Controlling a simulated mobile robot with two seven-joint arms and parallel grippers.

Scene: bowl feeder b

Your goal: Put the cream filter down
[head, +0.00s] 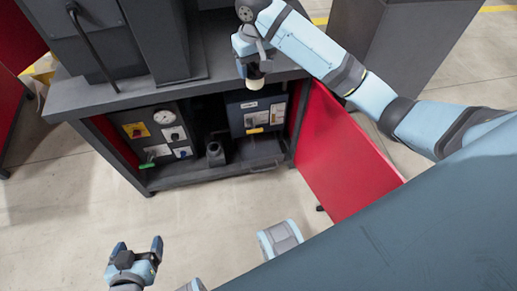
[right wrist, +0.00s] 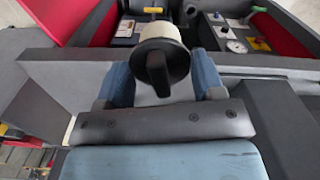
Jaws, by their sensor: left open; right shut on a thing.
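The cream filter (head: 254,84) hangs below my right gripper (head: 250,66) near the front edge of the dark grey worktop (head: 215,84) in the head view. In the right wrist view the filter (right wrist: 160,32) has a cream body and a black cap with a raised grip. The cap sits between the two blue fingers of the right gripper, which is shut on it. No surface is seen touching the filter from below. My left gripper (head: 138,258) is open and empty, low over the floor at the bottom left.
Under the worktop are a dark panel (head: 141,132) with a gauge and labels, a black bottle (head: 215,153) and a blue box (head: 249,105). A red door (head: 338,160) stands open to their right. A dark machine (head: 155,40) stands on the worktop. The floor in front is clear.

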